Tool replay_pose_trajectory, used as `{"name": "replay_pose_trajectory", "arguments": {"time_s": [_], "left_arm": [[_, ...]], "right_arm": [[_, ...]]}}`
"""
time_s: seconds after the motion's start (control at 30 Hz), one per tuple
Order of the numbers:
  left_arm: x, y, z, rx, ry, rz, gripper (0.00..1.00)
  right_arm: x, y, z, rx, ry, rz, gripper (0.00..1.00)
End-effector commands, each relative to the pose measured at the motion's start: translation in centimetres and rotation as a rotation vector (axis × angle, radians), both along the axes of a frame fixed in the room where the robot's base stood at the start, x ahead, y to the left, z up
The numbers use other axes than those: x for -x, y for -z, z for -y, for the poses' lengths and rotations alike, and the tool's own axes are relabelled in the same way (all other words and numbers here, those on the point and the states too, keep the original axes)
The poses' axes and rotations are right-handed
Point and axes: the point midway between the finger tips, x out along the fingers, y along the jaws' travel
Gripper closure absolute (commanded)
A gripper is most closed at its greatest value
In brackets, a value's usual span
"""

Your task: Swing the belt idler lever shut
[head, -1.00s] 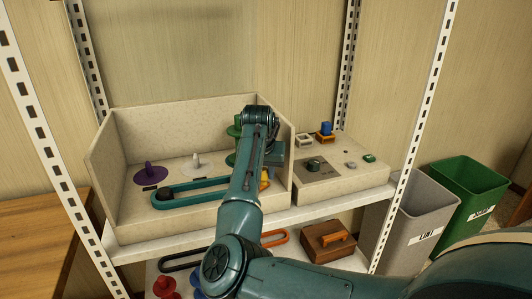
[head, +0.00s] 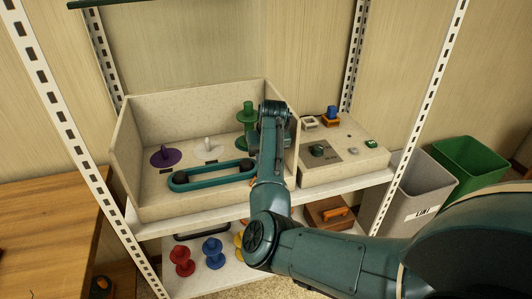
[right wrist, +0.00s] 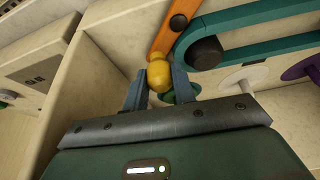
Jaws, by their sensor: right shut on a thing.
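The belt idler lever (right wrist: 173,36) is an orange bar with a yellow knob (right wrist: 159,74) at its end, seen in the right wrist view. My right gripper (right wrist: 158,84) is shut on the yellow knob, with a grey finger on either side. A dark pulley (right wrist: 204,52) sits beside the lever inside the teal belt loop (right wrist: 255,46). In the head view the teal belt (head: 212,179) lies in the open beige tray (head: 140,199), and my right arm hides the lever and knob. My left gripper is not in view.
A green spool (head: 248,120), a white disc (head: 207,149) and a purple disc (head: 165,156) stand in the tray. A control box (head: 345,170) is at its right. Red (head: 181,262) and blue (head: 213,252) spools stand on the lower shelf. Bins stand right of the rack.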

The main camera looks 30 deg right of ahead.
Motion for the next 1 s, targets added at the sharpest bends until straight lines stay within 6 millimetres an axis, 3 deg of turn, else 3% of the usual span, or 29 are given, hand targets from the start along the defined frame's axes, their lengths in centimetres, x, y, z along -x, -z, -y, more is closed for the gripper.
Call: {"name": "replay_pose_trajectory", "arguments": {"time_s": [0.2, 0.23, 0.47, 0.77, 1.0], "left_arm": [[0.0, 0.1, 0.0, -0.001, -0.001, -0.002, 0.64], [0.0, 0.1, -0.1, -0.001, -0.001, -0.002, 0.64], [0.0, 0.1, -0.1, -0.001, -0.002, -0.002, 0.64], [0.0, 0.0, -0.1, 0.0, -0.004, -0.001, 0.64], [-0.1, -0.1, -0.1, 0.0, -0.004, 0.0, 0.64]], "right_arm": [[-0.1, 0.0, -0.1, 0.001, -0.003, 0.001, 0.97], [-0.1, 0.0, -0.1, 0.001, -0.003, 0.001, 0.72], [0.0, 0.0, -0.1, 0.0, -0.001, 0.001, 0.54], [0.0, -0.3, -0.1, 0.001, 0.0, 0.002, 0.52], [1.3, -3.5, -0.4, 0.002, 0.001, 0.006, 0.52]]}}
